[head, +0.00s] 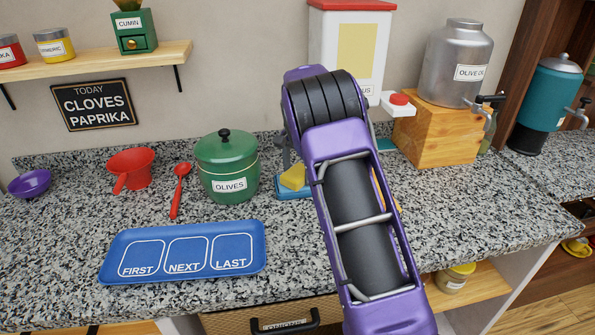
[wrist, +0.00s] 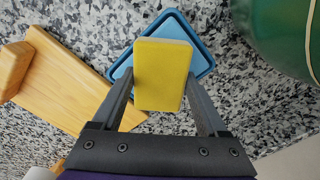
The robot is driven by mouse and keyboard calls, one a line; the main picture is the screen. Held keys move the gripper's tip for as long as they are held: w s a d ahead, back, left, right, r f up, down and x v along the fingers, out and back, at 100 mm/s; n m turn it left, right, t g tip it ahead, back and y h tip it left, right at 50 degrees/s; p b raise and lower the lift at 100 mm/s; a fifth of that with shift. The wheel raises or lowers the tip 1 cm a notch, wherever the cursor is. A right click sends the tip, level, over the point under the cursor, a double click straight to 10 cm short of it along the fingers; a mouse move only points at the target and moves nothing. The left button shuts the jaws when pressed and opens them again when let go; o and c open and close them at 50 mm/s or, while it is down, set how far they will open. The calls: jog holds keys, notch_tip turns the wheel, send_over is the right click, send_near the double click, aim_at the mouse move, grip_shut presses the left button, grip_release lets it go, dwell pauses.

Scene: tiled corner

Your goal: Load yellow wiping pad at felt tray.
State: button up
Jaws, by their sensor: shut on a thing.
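The yellow wiping pad (wrist: 163,75) is between the two fingers of my gripper (wrist: 160,88) in the wrist view. The gripper is shut on it, with one dark finger on each side. The pad overlaps a small light-blue tray (wrist: 205,62) in that view; I cannot tell whether it touches it. In the head view the pad (head: 293,177) shows at the small tray (head: 290,194), partly hidden by my purple arm. A larger blue tray (head: 182,276) with three outlined, lettered areas lies at the front left of the counter. I cannot tell which tray is the felt one.
A green OLIVES pot (head: 228,172) stands just left of the small tray. A red ladle (head: 178,190) and red funnel (head: 131,168) lie farther left. A wooden block (head: 440,131) bears a metal OLIVE OIL can (head: 459,62) at right. Counter at front right is clear.

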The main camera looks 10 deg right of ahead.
aim_at(298, 172)
jog(key=shift+r+p, duration=1.1)
jog(key=shift+r, duration=2.35)
